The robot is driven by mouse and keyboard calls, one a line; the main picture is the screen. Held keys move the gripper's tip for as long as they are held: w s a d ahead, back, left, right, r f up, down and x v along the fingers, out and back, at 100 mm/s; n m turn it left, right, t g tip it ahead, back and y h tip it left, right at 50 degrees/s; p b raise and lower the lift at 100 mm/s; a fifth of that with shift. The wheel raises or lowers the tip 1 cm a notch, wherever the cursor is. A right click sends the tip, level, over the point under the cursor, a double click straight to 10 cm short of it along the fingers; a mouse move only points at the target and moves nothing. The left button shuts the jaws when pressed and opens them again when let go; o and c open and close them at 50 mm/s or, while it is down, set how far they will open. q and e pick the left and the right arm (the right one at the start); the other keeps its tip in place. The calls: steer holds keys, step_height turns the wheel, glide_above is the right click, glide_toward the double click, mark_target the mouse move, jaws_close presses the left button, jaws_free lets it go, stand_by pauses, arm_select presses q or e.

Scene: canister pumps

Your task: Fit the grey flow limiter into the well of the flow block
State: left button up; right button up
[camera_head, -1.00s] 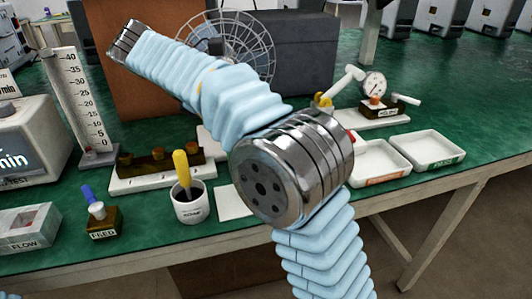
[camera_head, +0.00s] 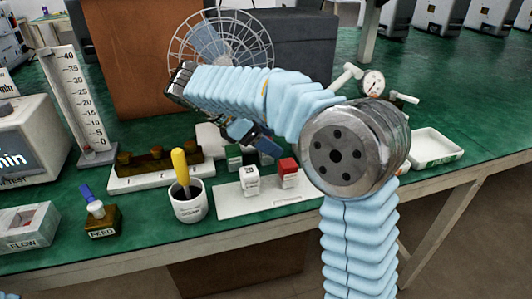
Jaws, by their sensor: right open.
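My right gripper (camera_head: 247,132), dark with blue parts, hangs from my arm above the far side of a white mat (camera_head: 265,203). It is open, and its fingertips are small and partly hidden. On the mat stand a small white block with a grey-white top (camera_head: 249,181) and one with a red top (camera_head: 288,174). Darker, green-marked blocks (camera_head: 235,157) stand behind them, close below the gripper. I cannot tell which is the grey flow limiter. My left gripper is not in view.
A white cup (camera_head: 189,206) holds a yellow-handled tool. A brass manifold (camera_head: 155,162) on a white base stands behind it. A brass block with a blue-handled part (camera_head: 102,217) is left of the cup. A white tray (camera_head: 432,150) and a gauge stand (camera_head: 373,84) are right.

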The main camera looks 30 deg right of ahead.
steer(key=c, duration=1.2)
steer(key=shift+r, duration=0.1)
steer(key=shift+r, duration=0.25)
step_height(320, 180, up, 2)
steer(key=shift+r, duration=0.1)
steer(key=s+a+r, duration=0.7)
steer(key=s+r, duration=0.3)
steer(key=s, duration=0.2)
